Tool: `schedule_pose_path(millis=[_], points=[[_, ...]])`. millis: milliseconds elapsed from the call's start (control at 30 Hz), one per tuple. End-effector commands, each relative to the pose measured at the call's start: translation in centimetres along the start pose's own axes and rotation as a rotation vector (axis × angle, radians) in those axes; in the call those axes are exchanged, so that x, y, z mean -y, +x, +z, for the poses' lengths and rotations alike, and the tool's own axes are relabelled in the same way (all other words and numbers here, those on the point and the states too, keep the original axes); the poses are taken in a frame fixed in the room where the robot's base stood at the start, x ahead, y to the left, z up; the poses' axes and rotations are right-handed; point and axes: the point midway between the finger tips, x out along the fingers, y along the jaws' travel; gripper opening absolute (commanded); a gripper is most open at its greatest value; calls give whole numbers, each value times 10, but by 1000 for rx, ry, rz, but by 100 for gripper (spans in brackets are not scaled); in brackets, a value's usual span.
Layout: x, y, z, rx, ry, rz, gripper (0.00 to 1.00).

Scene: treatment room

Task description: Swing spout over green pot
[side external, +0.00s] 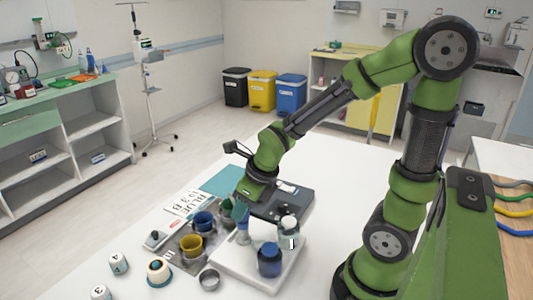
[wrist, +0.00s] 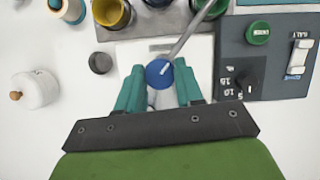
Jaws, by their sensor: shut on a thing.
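My gripper (wrist: 159,90) has its teal fingers shut on a blue round-topped spout hub (wrist: 159,72). A thin grey spout (wrist: 186,38) runs from the hub up and right, its far end overlapping the green pot (wrist: 213,9) at the top edge of the wrist view. The pot is partly cut off there. The yellow pot (wrist: 112,12) and blue pot (wrist: 157,3) stand left of it. In the side view my gripper (side external: 243,236) points down beside the green pot (side external: 227,208); the blue pot (side external: 203,221) and yellow pot (side external: 190,245) stand nearer the left. The spout is hard to make out there.
A grey control box (wrist: 262,60) with a green button and knob is right of my gripper. A blue jar (side external: 270,261) stands on the white base (side external: 253,276).

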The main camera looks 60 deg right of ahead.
Motion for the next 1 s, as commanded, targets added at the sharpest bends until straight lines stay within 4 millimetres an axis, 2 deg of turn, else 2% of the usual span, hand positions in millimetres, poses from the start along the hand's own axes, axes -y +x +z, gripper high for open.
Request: schedule_pose_path(millis=[200, 233, 400, 767, 867, 1000], points=[[1, -1, 0, -1, 4, 0, 0], [1, -1, 0, -1, 4, 0, 38], [0, 0, 0, -1, 2, 0, 61], [0, -5, 0, 2, 0, 0, 61], [1, -16, 1, 5, 1, -1, 61], [1, -43, 2, 9, 1, -3, 61]])
